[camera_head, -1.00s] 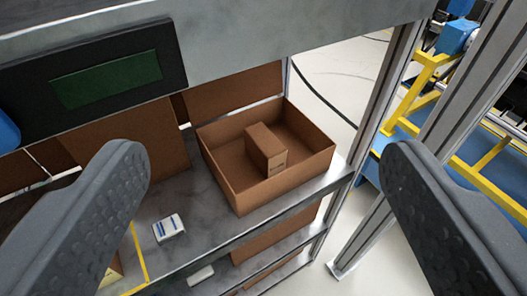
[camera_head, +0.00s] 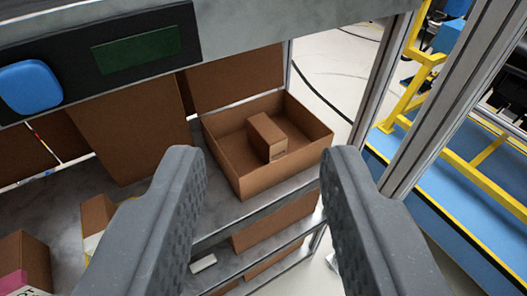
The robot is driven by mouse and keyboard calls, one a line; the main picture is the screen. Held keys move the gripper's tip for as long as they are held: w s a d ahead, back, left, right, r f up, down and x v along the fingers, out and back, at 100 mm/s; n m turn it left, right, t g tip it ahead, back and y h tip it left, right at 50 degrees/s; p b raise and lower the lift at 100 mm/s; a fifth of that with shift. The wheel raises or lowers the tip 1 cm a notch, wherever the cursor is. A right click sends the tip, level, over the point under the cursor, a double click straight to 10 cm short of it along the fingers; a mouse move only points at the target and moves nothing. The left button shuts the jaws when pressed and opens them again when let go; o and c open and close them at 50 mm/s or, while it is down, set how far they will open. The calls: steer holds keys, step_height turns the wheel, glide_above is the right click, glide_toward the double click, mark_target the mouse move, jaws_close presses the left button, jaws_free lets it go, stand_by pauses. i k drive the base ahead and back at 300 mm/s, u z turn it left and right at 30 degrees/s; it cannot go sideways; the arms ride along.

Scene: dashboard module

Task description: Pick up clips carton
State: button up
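A small closed brown carton (camera_head: 267,137), which may be the clips carton, stands inside a larger open brown box (camera_head: 239,173) on the metal shelf. Its print is too small to read. My gripper (camera_head: 258,165) is open and empty, with one dark grey finger at the left and one at the right. The fingers are nearer to the camera than the box and touch neither the box nor the carton. The gap between the fingertips lines up with the box in the picture.
The shelf (camera_head: 223,205) holds more cartons at the left, including a small brown one (camera_head: 97,213) and one with a pink label (camera_head: 25,262). A dark panel with a green screen (camera_head: 137,50) hangs above. A metal post (camera_head: 440,110) stands at the right.

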mark_target(269, 143)
steer(key=k, duration=1.1)
steer(key=z, duration=0.55)
steer(key=i, duration=2.05)
steer(key=z, duration=0.05)
